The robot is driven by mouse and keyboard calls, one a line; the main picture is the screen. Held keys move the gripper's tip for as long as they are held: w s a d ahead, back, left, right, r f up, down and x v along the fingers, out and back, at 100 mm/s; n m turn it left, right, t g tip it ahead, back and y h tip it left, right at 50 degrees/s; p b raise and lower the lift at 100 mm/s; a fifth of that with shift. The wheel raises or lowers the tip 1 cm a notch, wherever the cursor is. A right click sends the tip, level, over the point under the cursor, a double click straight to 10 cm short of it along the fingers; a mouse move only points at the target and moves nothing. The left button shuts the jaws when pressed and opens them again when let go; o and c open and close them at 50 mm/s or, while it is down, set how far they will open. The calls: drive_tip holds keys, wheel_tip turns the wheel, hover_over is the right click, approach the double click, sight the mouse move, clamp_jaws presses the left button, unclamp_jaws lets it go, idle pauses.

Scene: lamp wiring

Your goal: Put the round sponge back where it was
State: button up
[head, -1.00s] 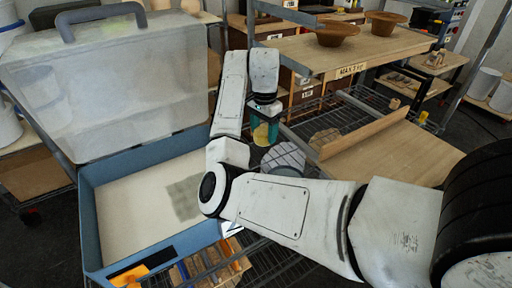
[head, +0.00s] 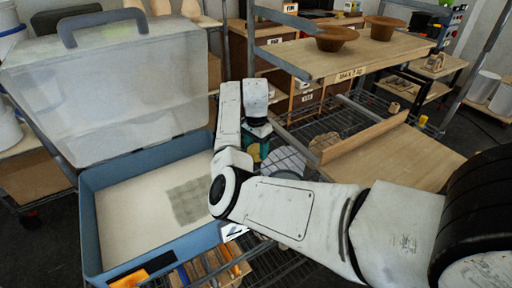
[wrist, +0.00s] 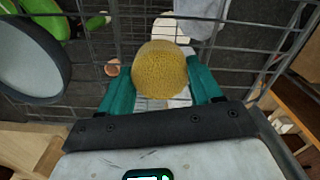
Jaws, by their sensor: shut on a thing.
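The round yellow sponge (wrist: 160,72) sits between the two teal fingers of my gripper (wrist: 161,84) in the wrist view. My gripper is shut on it. In the head view my gripper (head: 257,134) points down over the wire shelf. The sponge is mostly hidden there behind my arm and fingers. Under the sponge, the wrist view shows dark wire mesh (wrist: 108,34) with gaps. I cannot tell how far above the mesh the sponge is.
An open blue case (head: 88,215) with a clear lid (head: 120,95) stands at left. A wooden tray (head: 400,155) lies at right. A table (head: 340,55) behind bears two brown bowls (head: 335,38). A round grey-rimmed thing (wrist: 30,65) shows in the wrist view.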

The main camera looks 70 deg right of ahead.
sight(256, 148)
drive_tip(key=shift+f, duration=0.1)
drive_tip(key=o, duration=0.9)
wheel_tip(256, 148, up, 12)
drive_tip(key=shift+r, duration=0.15)
drive_tip(key=shift+b, duration=0.3)
